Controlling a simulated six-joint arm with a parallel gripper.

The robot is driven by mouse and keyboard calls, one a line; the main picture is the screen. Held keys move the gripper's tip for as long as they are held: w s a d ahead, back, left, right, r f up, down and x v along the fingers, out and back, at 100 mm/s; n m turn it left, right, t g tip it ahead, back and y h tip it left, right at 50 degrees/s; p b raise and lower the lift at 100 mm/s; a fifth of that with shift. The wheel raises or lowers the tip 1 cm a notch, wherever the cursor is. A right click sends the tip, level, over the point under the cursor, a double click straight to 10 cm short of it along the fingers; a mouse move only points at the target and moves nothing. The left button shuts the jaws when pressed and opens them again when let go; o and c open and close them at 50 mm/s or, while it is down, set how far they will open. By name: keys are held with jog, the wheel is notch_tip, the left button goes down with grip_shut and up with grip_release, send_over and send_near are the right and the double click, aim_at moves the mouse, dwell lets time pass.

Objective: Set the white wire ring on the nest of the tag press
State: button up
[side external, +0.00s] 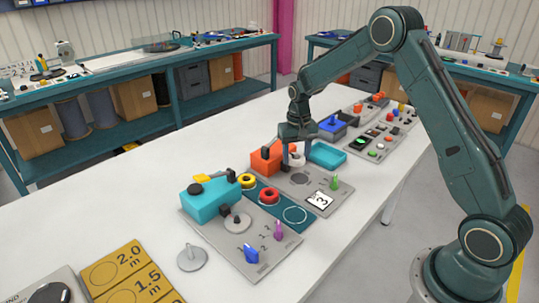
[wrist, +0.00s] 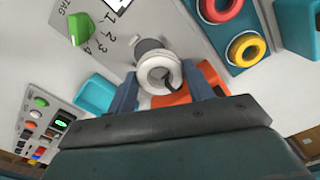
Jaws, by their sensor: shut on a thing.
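The white wire ring (wrist: 160,70) sits between the two fingers of my gripper (wrist: 166,80) in the wrist view, and my gripper is shut on it. In the side view the ring (side external: 297,160) is partly hidden by my gripper (side external: 296,152). The tag press (side external: 266,158) has an orange body on a grey plate with a green knob and a card marked 3. Its round grey nest (side external: 300,178) lies in front of the orange body. The ring is close to the nest and partly covers it in the wrist view (wrist: 148,45); I cannot tell whether they touch.
A teal mat (side external: 295,214) holds a red ring (side external: 269,197) and a yellow ring (side external: 247,181). A turquoise machine (side external: 207,203) stands to the left. A turquoise tray (side external: 327,154) and a button panel (side external: 375,142) lie to the right.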

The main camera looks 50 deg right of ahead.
jog(key=shift+s+d, duration=0.25)
jog(key=shift+d, duration=0.8)
jog(key=shift+f, duration=0.15)
jog(key=shift+f, duration=2.2)
jog(key=shift+f, duration=0.25)
jog(key=shift+f, duration=0.7)
jog(key=o, duration=1.1)
jog(key=shift+o, duration=0.2)
jog(key=shift+r, duration=3.95)
